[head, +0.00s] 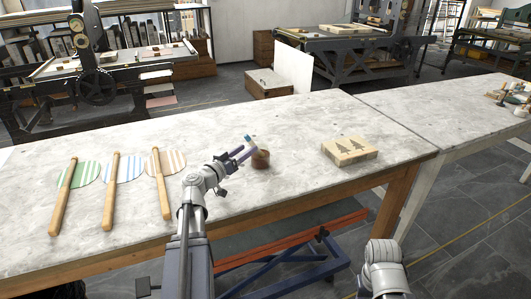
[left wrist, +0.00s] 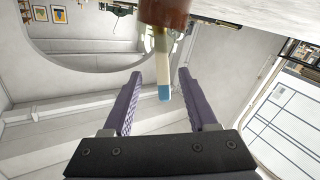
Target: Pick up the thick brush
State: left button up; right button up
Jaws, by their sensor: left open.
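A brown pot (head: 260,159) stands on the grey stone-topped bench, with brushes standing in it. The thick brush has a pale body and a blue tip (head: 248,138). In the left wrist view, which looks upside down, the thick brush (left wrist: 162,68) points out of the brown pot (left wrist: 165,12) between my open fingers, apart from both. A thinner stick (left wrist: 186,47) shows beside it. My left gripper (head: 243,154) is open at the pot's left; it also shows in the left wrist view (left wrist: 159,75). My right gripper is out of view.
Three wooden rods (head: 113,190) with striped round pieces lie at the bench's left. Small items (head: 515,96) sit on the far right table. The bench between pot and block is clear.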

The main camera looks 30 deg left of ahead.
pick_arm(q)
jog(key=shift+w+d, duration=0.15)
jog(key=shift+w, duration=1.85)
jog(key=shift+w+d, duration=0.15)
jog(key=shift+w, duration=1.85)
jog(key=shift+s+r, duration=0.1)
jog(key=shift+c, duration=0.2)
grip_shut()
